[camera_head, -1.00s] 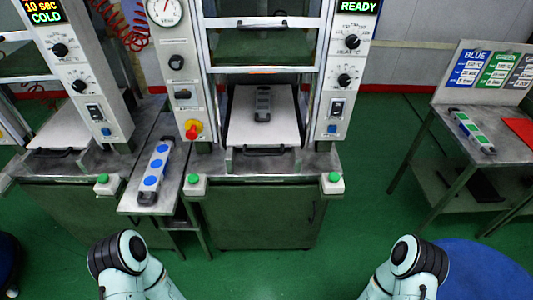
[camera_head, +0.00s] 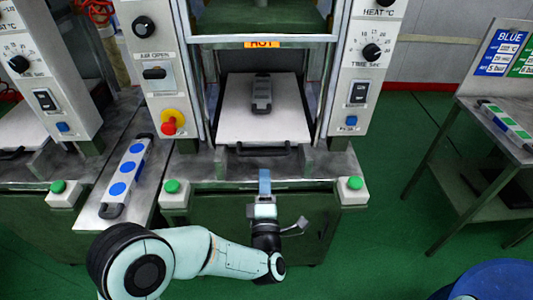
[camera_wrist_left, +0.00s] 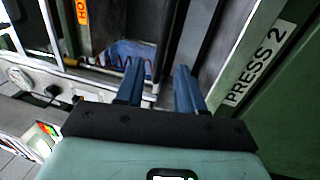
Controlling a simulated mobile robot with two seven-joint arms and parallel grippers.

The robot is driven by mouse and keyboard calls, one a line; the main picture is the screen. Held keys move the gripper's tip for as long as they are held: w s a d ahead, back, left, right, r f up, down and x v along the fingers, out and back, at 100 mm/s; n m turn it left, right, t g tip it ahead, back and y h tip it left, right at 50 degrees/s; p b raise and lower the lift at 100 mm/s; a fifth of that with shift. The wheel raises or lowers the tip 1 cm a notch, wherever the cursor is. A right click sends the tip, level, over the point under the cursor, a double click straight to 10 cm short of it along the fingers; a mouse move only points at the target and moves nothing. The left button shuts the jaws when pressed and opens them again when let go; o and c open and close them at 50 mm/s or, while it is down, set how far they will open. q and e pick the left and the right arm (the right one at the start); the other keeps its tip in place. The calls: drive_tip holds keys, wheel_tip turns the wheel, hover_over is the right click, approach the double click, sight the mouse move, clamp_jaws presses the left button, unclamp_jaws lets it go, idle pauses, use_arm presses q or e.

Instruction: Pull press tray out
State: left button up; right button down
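The press tray (camera_head: 235,118) is a pale flat plate inside the middle press, with a dark bar handle (camera_head: 263,150) at its front edge. A grey mould (camera_head: 261,95) lies on the tray. My left gripper (camera_head: 264,173) is in front of the press, just below and nearer than the handle, apart from it in the head view. In the left wrist view its two blue fingers (camera_wrist_left: 158,68) are spread with nothing between them. I cannot make out the handle in the wrist view. My right gripper is not in view.
The press shows a HOT label (camera_head: 264,44); green buttons (camera_head: 173,186) and (camera_head: 354,183) flank its front ledge. A red stop knob (camera_head: 169,125) is left of the tray. A blue-dotted mould (camera_head: 126,172) lies on the left side table. A rack table (camera_head: 505,125) stands right; green floor lies between.

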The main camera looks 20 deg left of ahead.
sight(264, 152)
use_arm(q)
drive_tip(key=x, duration=0.9)
drive_tip(key=shift+w, duration=0.3)
drive_tip(key=shift+f, duration=0.1)
clamp_jaws()
